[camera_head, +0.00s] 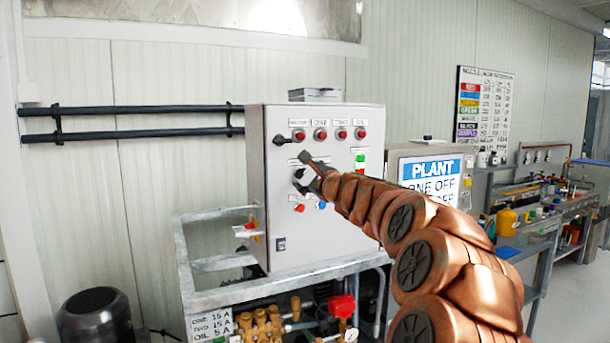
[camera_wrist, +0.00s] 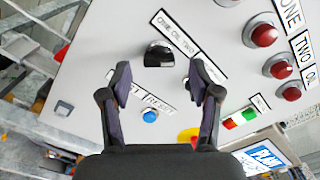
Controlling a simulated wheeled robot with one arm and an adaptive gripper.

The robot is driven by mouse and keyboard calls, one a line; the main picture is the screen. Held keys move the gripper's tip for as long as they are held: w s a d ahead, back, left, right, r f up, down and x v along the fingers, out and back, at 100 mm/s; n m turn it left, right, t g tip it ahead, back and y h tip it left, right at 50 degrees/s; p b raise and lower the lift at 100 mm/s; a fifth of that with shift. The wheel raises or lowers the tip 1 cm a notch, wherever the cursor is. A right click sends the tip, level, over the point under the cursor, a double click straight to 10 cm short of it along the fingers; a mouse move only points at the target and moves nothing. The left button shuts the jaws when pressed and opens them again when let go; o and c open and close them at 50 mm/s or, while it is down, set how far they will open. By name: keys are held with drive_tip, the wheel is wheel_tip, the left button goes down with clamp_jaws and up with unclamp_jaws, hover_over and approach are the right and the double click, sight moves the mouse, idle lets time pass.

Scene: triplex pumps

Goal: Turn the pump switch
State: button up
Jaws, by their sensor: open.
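A grey control box (camera_head: 312,245) stands on a metal frame, with its panel facing me. In the wrist view a black rotary switch (camera_wrist: 159,56) sits under a label that seems to read "ONE OIL TWO". My gripper (camera_head: 306,172) is open in front of the panel, and its fingers (camera_wrist: 159,68) stand left and right of the switch in the picture. I cannot tell whether they touch it. In the head view a black switch (camera_head: 298,174) shows by the fingertips, partly covered. Another black switch handle (camera_head: 282,140) is higher up at the left.
Red lamps (camera_head: 341,133) line the panel's top. A blue button (camera_wrist: 150,116) and a green and red button (camera_wrist: 240,117) lie near my fingers. A frame rail (camera_head: 225,290) runs below the box. A plant sign (camera_head: 432,178) stands right, behind my arm.

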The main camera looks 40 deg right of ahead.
drive_tip(key=shift+x, duration=0.95)
drive_tip(key=c, duration=1.2)
